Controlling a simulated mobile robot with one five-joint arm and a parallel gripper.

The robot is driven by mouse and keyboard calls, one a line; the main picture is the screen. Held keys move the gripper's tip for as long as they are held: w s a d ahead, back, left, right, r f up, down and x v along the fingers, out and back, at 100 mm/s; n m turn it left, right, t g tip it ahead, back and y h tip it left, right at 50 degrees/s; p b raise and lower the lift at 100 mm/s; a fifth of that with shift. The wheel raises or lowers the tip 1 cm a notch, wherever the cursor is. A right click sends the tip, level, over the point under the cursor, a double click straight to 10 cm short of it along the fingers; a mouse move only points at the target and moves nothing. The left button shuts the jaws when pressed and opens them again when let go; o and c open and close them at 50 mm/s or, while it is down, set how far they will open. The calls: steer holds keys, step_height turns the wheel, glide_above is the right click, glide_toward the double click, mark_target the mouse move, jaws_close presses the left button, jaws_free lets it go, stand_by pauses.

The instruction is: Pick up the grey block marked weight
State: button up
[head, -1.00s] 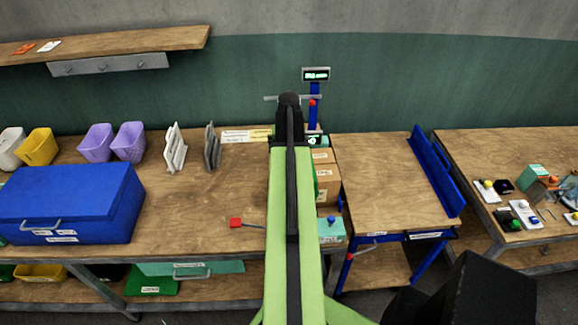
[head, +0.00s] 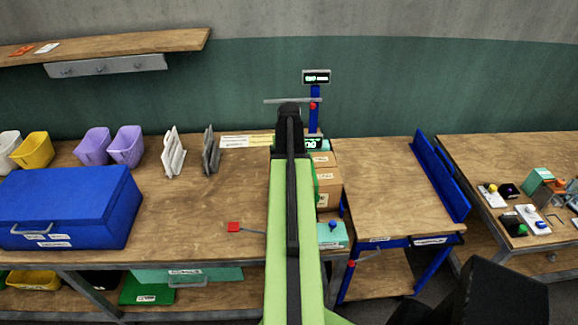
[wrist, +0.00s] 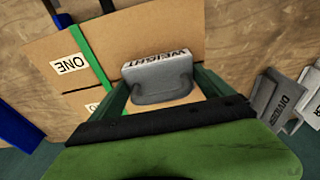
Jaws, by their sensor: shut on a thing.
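The grey block marked WEIGHT (wrist: 158,75) shows in the wrist view, its label upside down. My gripper (wrist: 160,88) has one dark green finger at each side of the block and is shut on it. Cardboard boxes lie behind the block in that view; I cannot tell whether it touches them. In the head view my green arm covers the block and the fingers.
Stacked cardboard boxes (head: 328,184) stand right of my arm, one labelled ONE (wrist: 70,64) with a green strap. Grey dividers (head: 209,152) and a blue chest (head: 75,195) stand left. A blue post with a display (head: 316,77) rises behind. The right tabletop (head: 385,185) is clear.

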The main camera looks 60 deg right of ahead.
steer(key=shift+w, duration=0.1)
steer(key=c, duration=0.3)
steer(key=shift+r, duration=0.15)
